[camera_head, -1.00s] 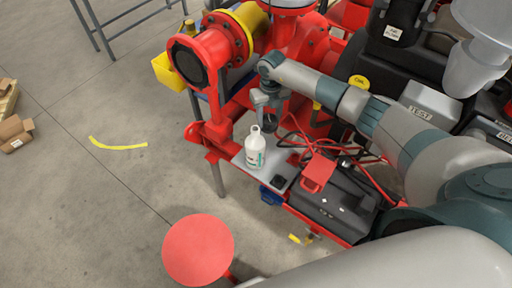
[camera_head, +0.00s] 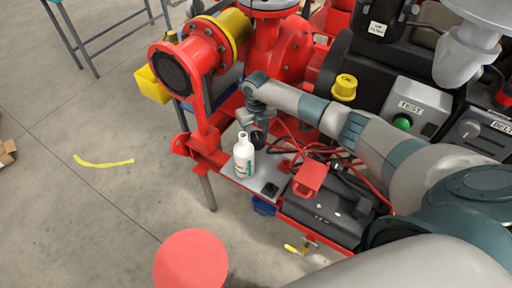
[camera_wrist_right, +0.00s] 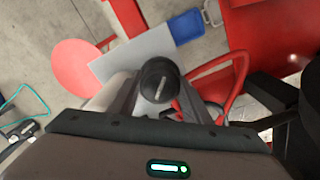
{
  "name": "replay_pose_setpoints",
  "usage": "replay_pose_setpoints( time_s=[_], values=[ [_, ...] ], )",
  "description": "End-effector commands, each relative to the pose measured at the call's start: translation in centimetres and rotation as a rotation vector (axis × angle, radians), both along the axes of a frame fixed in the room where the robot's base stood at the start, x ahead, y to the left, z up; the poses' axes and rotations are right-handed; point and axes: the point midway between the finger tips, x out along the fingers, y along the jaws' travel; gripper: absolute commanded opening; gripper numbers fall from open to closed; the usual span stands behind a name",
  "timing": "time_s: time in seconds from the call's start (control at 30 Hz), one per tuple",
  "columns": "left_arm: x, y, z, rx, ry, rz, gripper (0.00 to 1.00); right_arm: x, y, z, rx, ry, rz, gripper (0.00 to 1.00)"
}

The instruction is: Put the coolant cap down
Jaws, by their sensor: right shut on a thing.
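The coolant cap, a round black cap (camera_wrist_right: 160,80) with a pale bar on top, sits between the fingers of my right gripper (camera_wrist_right: 162,92) in the right wrist view. The right gripper (camera_head: 258,126) is shut on it. In the head view the dark cap (camera_head: 258,138) shows under the gripper, just behind and right of a white bottle (camera_head: 243,158). The bottle stands upright on a grey plate (camera_head: 236,177). The plate also shows in the wrist view (camera_wrist_right: 125,62), beyond the cap. I cannot tell the cap's exact height above the plate. My left gripper is not in view.
A small black square (camera_head: 270,189) lies on the plate's front right. A black battery-like box (camera_head: 322,212) with a red cover (camera_head: 309,179) and red cables stands right of it. A red pipe flange (camera_head: 175,70) rises behind left. A red disc (camera_head: 190,262) is in front.

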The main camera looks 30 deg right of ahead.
Motion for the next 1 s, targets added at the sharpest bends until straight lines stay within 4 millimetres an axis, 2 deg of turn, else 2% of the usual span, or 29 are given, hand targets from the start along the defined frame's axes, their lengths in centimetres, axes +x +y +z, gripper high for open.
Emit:
replay_pose_setpoints(
  time_s=[0.37, 0.73, 1.0],
  values=[
    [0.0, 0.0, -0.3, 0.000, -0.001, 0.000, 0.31, 0.0, 0.0, -0.4, 0.000, -0.001, 0.000, 0.17],
    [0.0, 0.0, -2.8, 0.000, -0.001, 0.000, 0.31, 0.0, 0.0, -3.9, 0.000, -0.001, -0.001, 0.17],
    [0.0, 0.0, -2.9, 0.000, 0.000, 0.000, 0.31, 0.1, 0.0, -4.1, 0.000, -0.001, 0.000, 0.17]
  ],
)
